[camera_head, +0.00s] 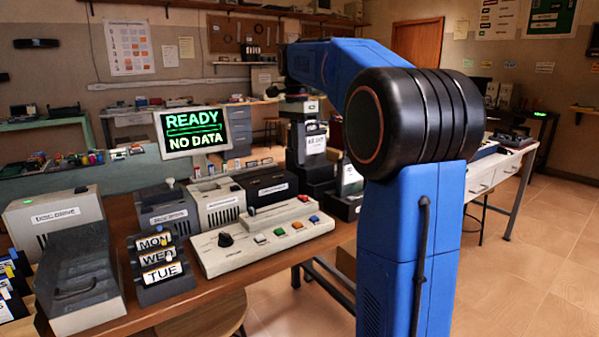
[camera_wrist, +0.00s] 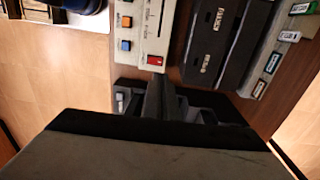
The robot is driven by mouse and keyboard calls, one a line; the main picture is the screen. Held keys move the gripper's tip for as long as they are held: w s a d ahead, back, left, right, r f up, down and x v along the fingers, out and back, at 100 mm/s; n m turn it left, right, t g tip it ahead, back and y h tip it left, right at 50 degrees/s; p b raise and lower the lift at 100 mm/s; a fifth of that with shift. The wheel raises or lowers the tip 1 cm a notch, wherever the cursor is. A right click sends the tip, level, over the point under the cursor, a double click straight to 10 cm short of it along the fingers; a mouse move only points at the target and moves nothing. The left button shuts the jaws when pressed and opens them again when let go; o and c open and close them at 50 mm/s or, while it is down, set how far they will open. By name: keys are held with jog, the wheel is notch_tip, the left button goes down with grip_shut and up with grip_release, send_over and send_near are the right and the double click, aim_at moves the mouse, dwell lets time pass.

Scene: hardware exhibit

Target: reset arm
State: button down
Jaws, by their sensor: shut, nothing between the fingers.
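My arm (camera_head: 424,220) rises blue and black at the right of the head view and reaches left above the bench. My gripper (camera_wrist: 163,100) shows as dark fingers in the wrist view, shut and empty. It is over the bench by the end of the control panel that has a red button. In the head view the fingers are hard to tell from the dark devices behind. The control panel (camera_head: 262,238) has a knob, a slider and several coloured buttons; it also shows in the wrist view (camera_wrist: 138,48).
The wooden bench (camera_head: 150,318) carries disc drives (camera_head: 60,215), a day display (camera_head: 160,264) reading MON, WED, TUE, and a black labelled device (camera_head: 262,187). A monitor (camera_head: 193,131) reads READY, NO DATA. A round stool (camera_head: 215,318) stands in front. Floor at the right (camera_head: 515,270) is clear.

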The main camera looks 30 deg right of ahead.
jog(key=shift+w+r, duration=0.15)
jog(key=shift+r, duration=0.9)
jog(key=shift+w+r, duration=0.1)
jog(key=shift+r, duration=0.95)
jog(key=s+a+f+n+t, duration=0.1)
jog(key=s+a+f+n, duration=0.45)
jog(key=s, duration=0.25)
jog(key=s+a+f+n+t, duration=0.2)
jog(key=s+a+f+n, duration=0.3)
jog(key=s, duration=0.3)
jog(key=s+a+f+n+t, duration=0.1)
jog(key=s+a+f+n, duration=0.2)
jog(key=s+f, duration=0.4)
jog(key=s+a+f+n+t, duration=0.1)
jog(key=s+a+f+n, duration=0.2)
jog(key=s+f, duration=0.4)
notch_tip(320, 180, down, 4)
jog(key=shift+s+r+n, duration=0.2)
jog(key=shift+s+n, duration=0.2)
jog(key=shift+n, duration=0.15)
